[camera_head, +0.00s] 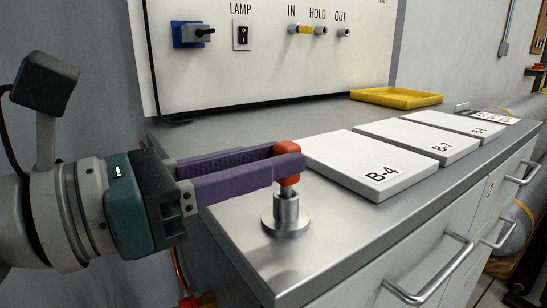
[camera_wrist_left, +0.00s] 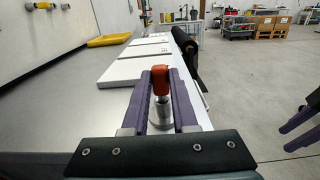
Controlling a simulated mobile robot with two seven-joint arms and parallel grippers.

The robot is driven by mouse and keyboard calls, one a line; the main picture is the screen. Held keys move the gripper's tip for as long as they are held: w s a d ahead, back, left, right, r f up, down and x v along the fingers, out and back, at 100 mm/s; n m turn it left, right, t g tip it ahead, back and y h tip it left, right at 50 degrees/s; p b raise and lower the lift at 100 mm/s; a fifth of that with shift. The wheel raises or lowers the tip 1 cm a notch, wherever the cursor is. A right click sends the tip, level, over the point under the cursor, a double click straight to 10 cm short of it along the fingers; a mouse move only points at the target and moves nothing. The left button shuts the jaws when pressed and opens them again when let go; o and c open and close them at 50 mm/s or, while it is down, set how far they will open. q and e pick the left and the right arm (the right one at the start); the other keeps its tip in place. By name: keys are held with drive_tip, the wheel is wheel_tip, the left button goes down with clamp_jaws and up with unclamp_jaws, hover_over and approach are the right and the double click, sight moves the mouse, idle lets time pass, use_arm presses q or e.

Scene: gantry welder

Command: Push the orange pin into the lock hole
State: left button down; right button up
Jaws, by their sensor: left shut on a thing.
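The orange pin (camera_head: 287,149) stands upright over a round metal socket (camera_head: 286,215) on the metal cabinet top. The pin's lower part is at the socket's mouth; how deep it sits, I cannot tell. My left gripper (camera_head: 290,163) reaches in from the left, its purple fingers shut on the pin's orange head. In the left wrist view the orange pin (camera_wrist_left: 160,80) shows between the fingertips, with the metal socket (camera_wrist_left: 160,113) below it. The lock hole itself is hidden by the pin and socket. My right gripper (camera_wrist_left: 300,130) shows partly at the right edge of the left wrist view, away from the cabinet.
White plates marked B-4 (camera_head: 372,165), B-7 (camera_head: 419,138) and another lie right of the socket. A yellow tray (camera_head: 397,98) is at the back. A white panel (camera_head: 270,60) with LAMP, IN, HOLD and OUT labels stands behind. Drawer handles (camera_head: 430,270) stick out in front.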

use_arm(q)
drive_tip(key=c, duration=0.6)
unclamp_jaws()
